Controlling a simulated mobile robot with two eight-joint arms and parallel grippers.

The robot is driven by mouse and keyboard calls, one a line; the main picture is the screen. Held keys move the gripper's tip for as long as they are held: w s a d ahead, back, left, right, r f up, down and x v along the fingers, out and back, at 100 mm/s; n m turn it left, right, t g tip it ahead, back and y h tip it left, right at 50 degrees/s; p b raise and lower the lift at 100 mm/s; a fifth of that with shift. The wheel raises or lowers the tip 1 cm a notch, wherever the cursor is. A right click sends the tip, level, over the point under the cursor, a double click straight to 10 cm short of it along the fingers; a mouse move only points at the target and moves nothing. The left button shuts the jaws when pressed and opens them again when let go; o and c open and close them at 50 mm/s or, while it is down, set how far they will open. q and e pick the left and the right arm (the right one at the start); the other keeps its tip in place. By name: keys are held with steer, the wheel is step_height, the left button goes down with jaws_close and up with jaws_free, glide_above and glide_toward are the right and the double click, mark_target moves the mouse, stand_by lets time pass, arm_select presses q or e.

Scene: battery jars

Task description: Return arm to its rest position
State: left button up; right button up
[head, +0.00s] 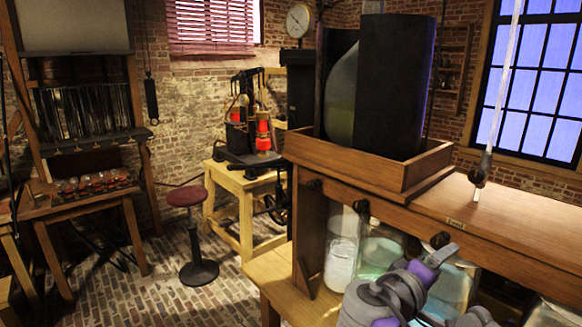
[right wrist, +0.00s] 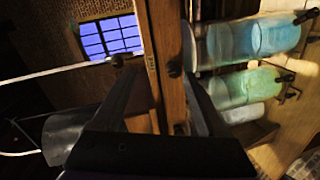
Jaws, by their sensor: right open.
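My right arm comes in at the bottom of the head view, and its gripper (head: 441,256) is in front of the wooden bench, by a dark knob (head: 440,240) on its front rail. In the right wrist view the two dark fingers of this gripper (right wrist: 165,88) are spread apart, with the wooden rail (right wrist: 163,50) showing between them. I see nothing held between the fingers. Whether they touch the rail or knob is unclear. My left gripper is in neither view.
Glass jars with pale and blue-green contents (head: 378,252) stand below the bench top (head: 525,215). A dark cylinder (head: 408,85) stands in a wooden tray (head: 420,175) on it. A thin pale rod (head: 498,100) rises at right. A stool (head: 187,197) stands left; the brick floor (head: 235,300) has free room.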

steer(key=s+d+f+m+g+y, duration=0.1)
steer(key=s+d+f+g+y, duration=0.15)
steer(key=f, duration=0.85)
steer(key=s+a+f+m+y, duration=0.1)
steer(key=s+a+f+y, duration=0.2)
steer(key=f, duration=0.3)
steer(key=s+a+f+m+g+y, duration=0.1)
steer(key=s+a+f+y, duration=0.2)
steer(key=s+f, duration=0.2)
steer(key=s+a+f+m+y, duration=0.2)
steer(key=s+a+f+y, duration=0.2)
steer(key=f, duration=0.5)
steer(key=shift+f, duration=0.15)
steer(key=shift+a+g, duration=0.1)
steer(key=shift+g, duration=0.15)
